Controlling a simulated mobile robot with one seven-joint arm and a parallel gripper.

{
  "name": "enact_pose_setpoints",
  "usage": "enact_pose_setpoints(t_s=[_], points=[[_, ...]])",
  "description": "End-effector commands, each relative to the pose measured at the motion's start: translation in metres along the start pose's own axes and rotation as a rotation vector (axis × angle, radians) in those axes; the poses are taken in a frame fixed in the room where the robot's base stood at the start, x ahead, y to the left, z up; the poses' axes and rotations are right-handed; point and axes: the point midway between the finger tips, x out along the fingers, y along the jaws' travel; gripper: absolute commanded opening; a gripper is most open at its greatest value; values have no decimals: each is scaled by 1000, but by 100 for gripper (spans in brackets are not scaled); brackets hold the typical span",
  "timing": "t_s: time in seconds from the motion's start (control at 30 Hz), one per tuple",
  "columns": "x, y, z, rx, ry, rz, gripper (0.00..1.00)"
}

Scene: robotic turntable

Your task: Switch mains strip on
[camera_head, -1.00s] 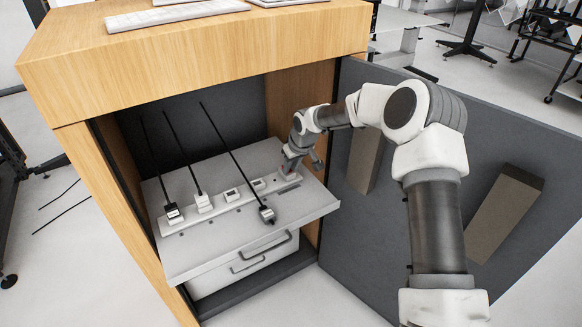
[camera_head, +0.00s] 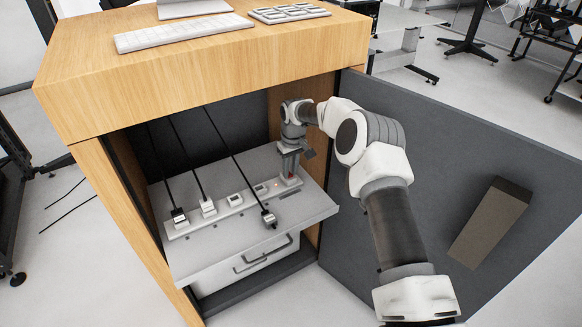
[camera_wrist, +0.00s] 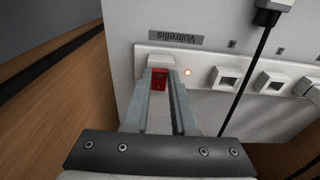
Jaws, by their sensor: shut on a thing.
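The white mains strip (camera_head: 222,210) lies on the pull-out shelf (camera_head: 300,212) inside the wooden cabinet. In the wrist view the strip (camera_wrist: 205,77) runs rightward from my gripper. Its red rocker switch (camera_wrist: 159,79) sits at the strip's end, between my fingertips. A small indicator light (camera_wrist: 187,72) beside the switch glows orange-red. My gripper (camera_head: 288,178) points down at the strip's right end in the head view. In the wrist view my gripper (camera_wrist: 164,76) is shut on the red switch. The fingers partly hide the switch, so its tilt is unclear.
Two corded plugs (camera_head: 208,208) sit in the strip's left part; sockets nearer the switch are empty. A loose black-corded plug (camera_head: 268,217) lies in front of the strip. The open dark door (camera_head: 440,150) stands right. The wooden top (camera_head: 200,60) overhangs the shelf.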

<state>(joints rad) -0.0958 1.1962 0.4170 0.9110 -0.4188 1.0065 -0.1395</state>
Motion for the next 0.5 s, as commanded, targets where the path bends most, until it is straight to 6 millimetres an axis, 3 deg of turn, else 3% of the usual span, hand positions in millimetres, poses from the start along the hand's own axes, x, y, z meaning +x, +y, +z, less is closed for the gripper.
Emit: enact_pose_setpoints(t_s=[0.5], points=[[-2, 1, -2, -1, -107, 4, 0]])
